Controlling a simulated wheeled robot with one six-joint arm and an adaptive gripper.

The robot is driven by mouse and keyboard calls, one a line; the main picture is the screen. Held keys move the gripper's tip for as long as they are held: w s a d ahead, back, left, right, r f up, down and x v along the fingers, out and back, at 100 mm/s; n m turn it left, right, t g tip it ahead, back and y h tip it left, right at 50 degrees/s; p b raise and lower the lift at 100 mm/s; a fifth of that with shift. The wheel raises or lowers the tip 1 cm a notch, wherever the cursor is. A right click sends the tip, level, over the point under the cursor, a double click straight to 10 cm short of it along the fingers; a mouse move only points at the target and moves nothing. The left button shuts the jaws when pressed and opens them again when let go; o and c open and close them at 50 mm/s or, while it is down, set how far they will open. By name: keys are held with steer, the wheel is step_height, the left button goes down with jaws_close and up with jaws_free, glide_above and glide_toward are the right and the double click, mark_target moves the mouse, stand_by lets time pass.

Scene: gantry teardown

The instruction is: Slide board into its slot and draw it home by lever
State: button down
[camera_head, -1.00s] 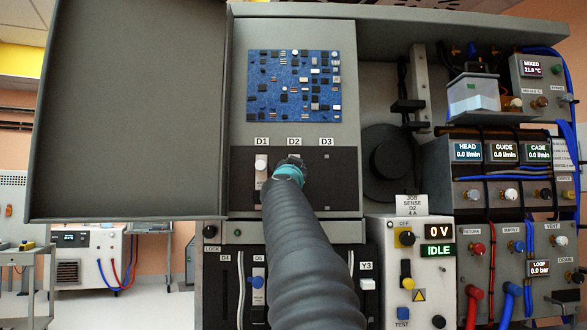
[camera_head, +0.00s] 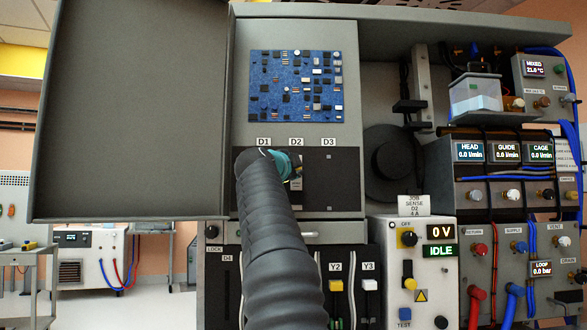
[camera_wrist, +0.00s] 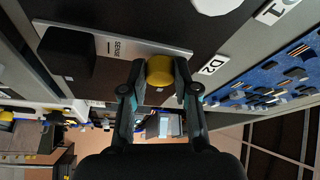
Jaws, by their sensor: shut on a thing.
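My gripper (camera_wrist: 160,82) is shut on a yellow round knob (camera_wrist: 160,70). The knob stands on a pale faceplate marked SENSE (camera_wrist: 115,45), the front of the board, which also bears a dark block (camera_wrist: 67,52). The D2 label (camera_wrist: 212,67) is beside the right fingertip. In the head view my gripper (camera_head: 288,168) is at the dark slot panel (camera_head: 345,185), below the D2 label (camera_head: 296,142). My arm hides D1's slot and most of the faceplate there. How deep the board sits cannot be told.
A big grey door (camera_head: 130,110) stands open at the left. A blue circuit board (camera_head: 295,86) is above the slots. Below are yellow Y2 (camera_head: 336,285) and white Y3 (camera_head: 369,285) levers. The test box (camera_head: 412,270) reads 0 V, IDLE, and carries a card naming SENSE, D2.

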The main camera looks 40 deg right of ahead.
steer(key=shift+s+m+g, duration=0.15)
steer(key=shift+m+g, duration=0.15)
steer(key=shift+m, duration=0.4)
steer(key=c, duration=0.9)
jaws_free()
steer(key=shift+s+r, duration=0.1)
steer(key=shift+s, duration=0.05)
steer(key=shift+o, duration=0.2)
steer(key=shift+a, duration=0.1)
steer(key=v, duration=1.1)
steer(key=shift+s+a, duration=0.15)
steer(key=shift+a, duration=0.15)
